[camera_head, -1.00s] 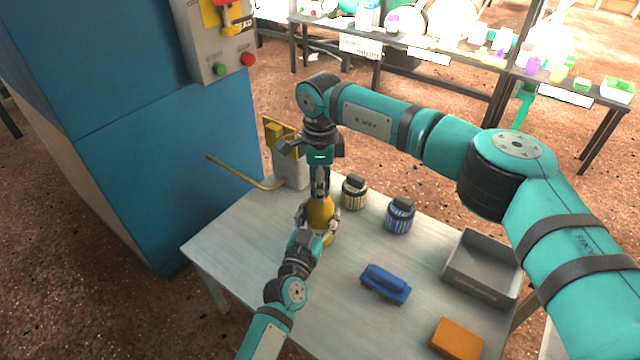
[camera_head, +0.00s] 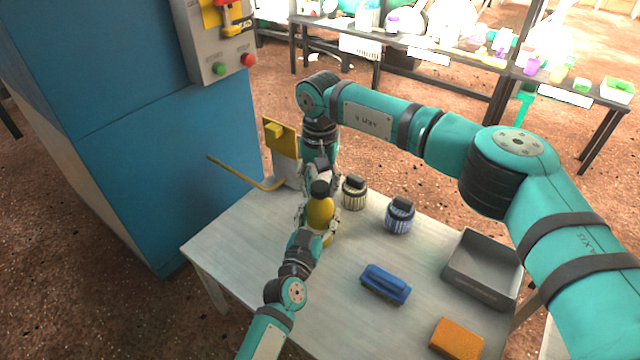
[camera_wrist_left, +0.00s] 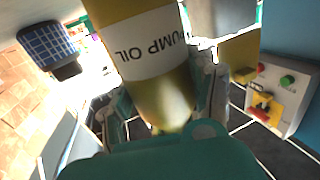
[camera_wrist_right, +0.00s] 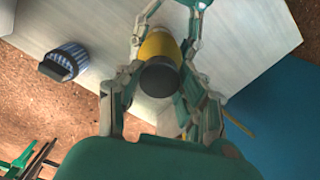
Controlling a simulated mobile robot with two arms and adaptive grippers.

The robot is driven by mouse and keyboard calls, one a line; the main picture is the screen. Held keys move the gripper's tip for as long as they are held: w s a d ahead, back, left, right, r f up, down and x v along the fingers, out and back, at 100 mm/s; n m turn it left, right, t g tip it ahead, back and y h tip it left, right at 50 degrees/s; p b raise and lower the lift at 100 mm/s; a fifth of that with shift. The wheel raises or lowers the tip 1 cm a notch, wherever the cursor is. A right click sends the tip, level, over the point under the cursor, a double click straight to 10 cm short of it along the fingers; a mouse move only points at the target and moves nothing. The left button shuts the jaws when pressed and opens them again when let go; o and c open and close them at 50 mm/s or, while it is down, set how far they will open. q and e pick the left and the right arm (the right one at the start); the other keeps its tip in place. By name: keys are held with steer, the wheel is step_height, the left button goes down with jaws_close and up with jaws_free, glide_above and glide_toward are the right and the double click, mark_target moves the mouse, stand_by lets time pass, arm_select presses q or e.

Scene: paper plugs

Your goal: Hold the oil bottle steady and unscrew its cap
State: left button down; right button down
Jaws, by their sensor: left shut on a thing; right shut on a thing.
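The yellow oil bottle (camera_head: 320,210) stands on the table near its far left edge. In the left wrist view the bottle (camera_wrist_left: 150,50) shows a white label reading "PUMP OIL". The dark cap (camera_head: 320,187) is on top of the bottle. My right gripper (camera_head: 320,176) reaches down from above and is shut on the cap. In the right wrist view the cap (camera_wrist_right: 158,77) sits between its fingers, with the yellow body behind. Whether the cap has loosened I cannot tell.
A beige-striped jar (camera_head: 354,195) and a blue-striped jar (camera_head: 399,217) stand right of the bottle. A blue brush (camera_head: 385,282), an orange block (camera_head: 456,340) and a grey tray (camera_head: 485,268) lie further right. A bent yellow rod (camera_head: 235,172) is behind left, near a blue cabinet (camera_head: 170,170).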

mark_target(320, 186)
steer(key=shift+r, duration=0.1)
stand_by(0.3)
steer(key=shift+r, duration=1)
steer(key=shift+r, duration=2)
arm_select(q)
steer(key=shift+c, duration=1.7)
jaws_free()
